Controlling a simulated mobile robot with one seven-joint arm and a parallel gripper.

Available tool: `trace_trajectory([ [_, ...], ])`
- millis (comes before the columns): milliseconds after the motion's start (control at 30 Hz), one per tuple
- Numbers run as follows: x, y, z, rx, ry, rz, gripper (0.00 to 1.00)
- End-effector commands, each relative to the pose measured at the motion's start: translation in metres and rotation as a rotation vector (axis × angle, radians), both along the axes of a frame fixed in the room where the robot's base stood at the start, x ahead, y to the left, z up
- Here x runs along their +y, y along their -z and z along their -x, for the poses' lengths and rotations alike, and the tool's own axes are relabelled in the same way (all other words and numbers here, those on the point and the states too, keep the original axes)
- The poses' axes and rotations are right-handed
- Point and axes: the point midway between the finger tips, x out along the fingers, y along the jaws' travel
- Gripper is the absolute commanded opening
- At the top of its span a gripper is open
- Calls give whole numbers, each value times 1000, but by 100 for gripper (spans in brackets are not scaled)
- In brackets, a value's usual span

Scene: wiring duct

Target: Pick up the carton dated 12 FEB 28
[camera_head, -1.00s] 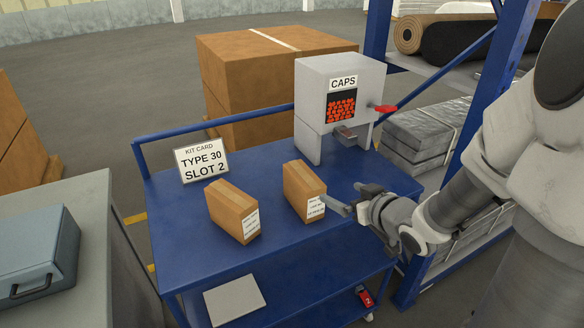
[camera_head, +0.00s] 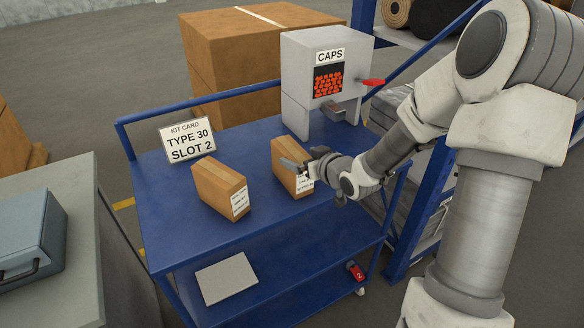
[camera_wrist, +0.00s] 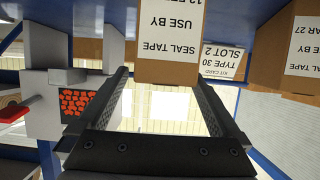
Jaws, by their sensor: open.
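Two brown cartons stand on the blue cart: the right carton (camera_head: 284,153) and the left carton (camera_head: 217,187). My gripper (camera_head: 299,165) is open at the labelled front of the right carton and partly covers it. In the wrist view, which is upside down, the gripper (camera_wrist: 158,80) has its fingers apart and nothing clamped. The right carton (camera_wrist: 168,70) is just beyond the fingertips; its label reads SEAL TAPE USE BY, with a date cut off at the top edge that seems to include FEB. The left carton (camera_wrist: 266,45) shows a partly cut label ending in AR 27.
A kit card (camera_head: 187,140) reading TYPE 30 SLOT 2 stands behind the left carton. A grey CAPS dispenser (camera_head: 298,75) with a red lever (camera_head: 373,82) stands at the back right. A grey bench (camera_head: 75,230) is at the left. The cart's front top is clear.

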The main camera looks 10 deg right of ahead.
Motion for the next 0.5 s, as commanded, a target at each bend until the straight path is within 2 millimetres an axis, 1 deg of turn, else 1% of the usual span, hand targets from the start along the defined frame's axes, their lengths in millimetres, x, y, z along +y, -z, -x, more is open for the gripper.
trace_trajectory([
  [167,14,10,-23,1,-4,-3,100],
  [300,17,16,-37,-1,-2,-1,100],
  [500,17,18,-41,0,0,0,100],
])
